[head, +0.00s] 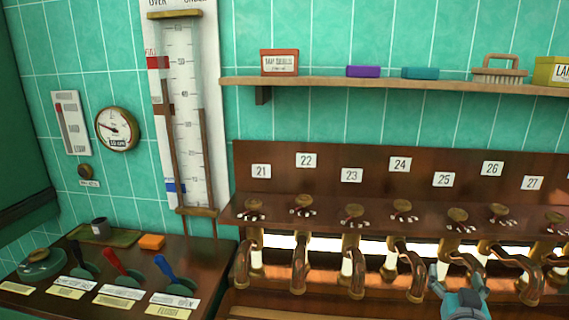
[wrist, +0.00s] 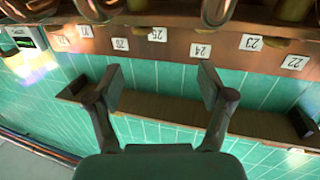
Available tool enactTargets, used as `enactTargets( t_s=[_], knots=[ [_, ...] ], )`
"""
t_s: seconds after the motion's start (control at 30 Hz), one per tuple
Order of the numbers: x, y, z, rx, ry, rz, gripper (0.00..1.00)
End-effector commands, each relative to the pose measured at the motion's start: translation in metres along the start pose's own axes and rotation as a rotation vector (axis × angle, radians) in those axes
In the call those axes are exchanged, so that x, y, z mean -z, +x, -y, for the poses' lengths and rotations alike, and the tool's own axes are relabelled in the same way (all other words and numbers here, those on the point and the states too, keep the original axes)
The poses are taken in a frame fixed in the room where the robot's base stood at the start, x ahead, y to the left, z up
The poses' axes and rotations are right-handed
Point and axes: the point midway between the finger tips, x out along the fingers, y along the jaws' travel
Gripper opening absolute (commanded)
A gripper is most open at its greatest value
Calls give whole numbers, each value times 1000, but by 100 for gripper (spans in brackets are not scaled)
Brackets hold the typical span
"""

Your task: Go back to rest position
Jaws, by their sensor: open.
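My gripper (head: 458,285) shows at the bottom right of the head view, in front of the row of copper spouts (head: 418,272). In the wrist view my gripper (wrist: 161,85) has its two fingers wide apart with nothing between them. The wrist picture is upside down, with the numbered board (wrist: 178,48) at the top and the underside of the shelf (wrist: 170,108) behind the fingers. The fingers look apart from the spouts, though the exact distance cannot be told.
A console with levers (head: 118,268) stands at the left, below a tall gauge (head: 187,115) and a round dial (head: 117,129). The wall shelf (head: 400,86) holds small boxes and a brush (head: 499,70). Numbered taps (head: 403,207) line the wooden ledge.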

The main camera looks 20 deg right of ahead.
Motion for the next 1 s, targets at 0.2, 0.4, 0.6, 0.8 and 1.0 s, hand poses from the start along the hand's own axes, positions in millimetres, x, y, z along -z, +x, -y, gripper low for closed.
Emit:
enactTargets(
  t_s=[0.2, 0.4, 0.6, 0.8, 1.0],
  knots=[
    [-33, -22, 27, 65, -11, 22, 80],
    [-78, -61, 61, 162, -25, 51, 80],
    [-124, -119, 93, 281, -40, 80, 80],
    [-162, -183, 112, 394, -54, 112, 80],
    [-189, -250, 117, 502, -65, 142, 80]
  ],
)
